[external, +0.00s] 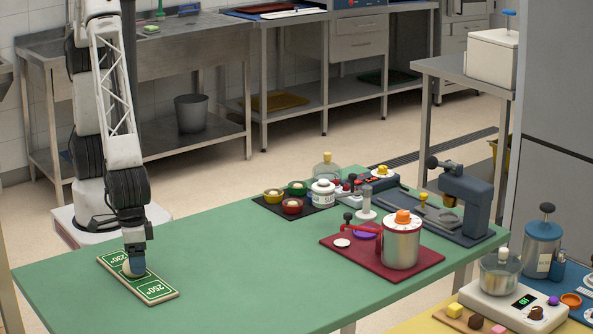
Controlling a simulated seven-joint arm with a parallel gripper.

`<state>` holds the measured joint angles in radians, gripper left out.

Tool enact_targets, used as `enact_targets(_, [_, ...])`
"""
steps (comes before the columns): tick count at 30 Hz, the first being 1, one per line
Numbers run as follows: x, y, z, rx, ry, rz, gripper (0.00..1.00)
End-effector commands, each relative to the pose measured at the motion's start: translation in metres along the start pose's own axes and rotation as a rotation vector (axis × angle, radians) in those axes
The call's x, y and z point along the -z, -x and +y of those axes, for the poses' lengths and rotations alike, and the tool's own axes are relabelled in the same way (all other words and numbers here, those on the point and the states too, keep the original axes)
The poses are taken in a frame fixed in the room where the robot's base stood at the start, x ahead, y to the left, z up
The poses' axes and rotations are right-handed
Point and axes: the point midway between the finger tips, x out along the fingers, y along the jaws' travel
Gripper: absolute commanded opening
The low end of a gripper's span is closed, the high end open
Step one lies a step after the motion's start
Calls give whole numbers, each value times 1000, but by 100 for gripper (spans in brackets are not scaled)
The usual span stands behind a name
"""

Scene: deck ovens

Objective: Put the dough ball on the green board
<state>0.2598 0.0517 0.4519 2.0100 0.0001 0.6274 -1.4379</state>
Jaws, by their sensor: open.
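The green board (155,290) lies at the left end of the green table. It has a pale wooden edge and white markings that read like 250°. A pale rounded thing, seemingly the dough ball (127,269), shows low at my gripper, over the middle of the board. My gripper (136,268) points straight down there, with its jaws open around or beside the ball. A blue-grey finger hides part of the ball. I cannot tell whether the fingers touch it, but it looks to rest on the board.
A dark mat with small coloured bowls (273,196) stands mid-table. A red tray (425,264) carries a large metal canister (401,246). A dark press (465,200) stands at the right end. The table between the board and these things is clear.

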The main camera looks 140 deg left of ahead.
Motion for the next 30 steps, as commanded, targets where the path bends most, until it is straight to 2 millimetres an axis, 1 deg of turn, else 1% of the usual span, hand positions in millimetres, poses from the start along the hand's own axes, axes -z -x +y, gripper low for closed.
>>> enact_targets(1, [0, 8, 0, -2, 0, 0, 85])
enact_targets(5, [0, 26, 0, -2, 0, 0, 85])
enact_targets(12, [0, 65, 0, -2, 0, 0, 85])
enact_targets(18, [0, 90, 0, 0, 0, 0, 85])
enact_targets(24, [0, 101, 0, 0, 0, 0, 85])
enact_targets(30, [0, 103, 0, 1, 0, 0, 85])
